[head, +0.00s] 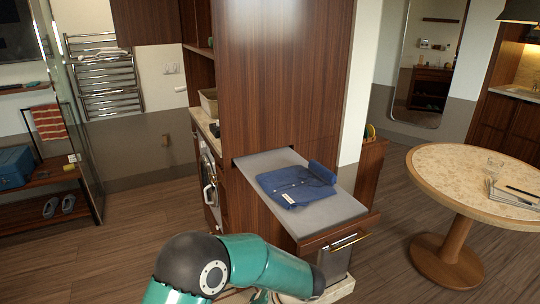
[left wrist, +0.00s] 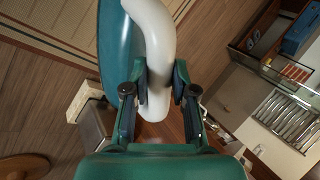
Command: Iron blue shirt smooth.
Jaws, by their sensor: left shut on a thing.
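The blue shirt (head: 292,186) lies folded on a grey pull-out ironing surface (head: 332,212) in the head view, with a small white label near its front edge. A raised blue piece (head: 322,172) stands at its right corner; I cannot tell if it is part of the shirt. In the left wrist view my left gripper (left wrist: 160,92) is shut on the thick white curved handle (left wrist: 152,30) of a teal-bodied thing (left wrist: 112,45), which looks like an iron. Its underside is hidden. My right gripper is not in view.
The surface projects from a tall wooden cabinet (head: 283,80), with a handled drawer front (head: 345,240) below. A round table (head: 460,170) stands to the right. A shoe bench (head: 40,180) and towel rail (head: 105,80) are at the left. Wooden floor (head: 130,240) is clear between them.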

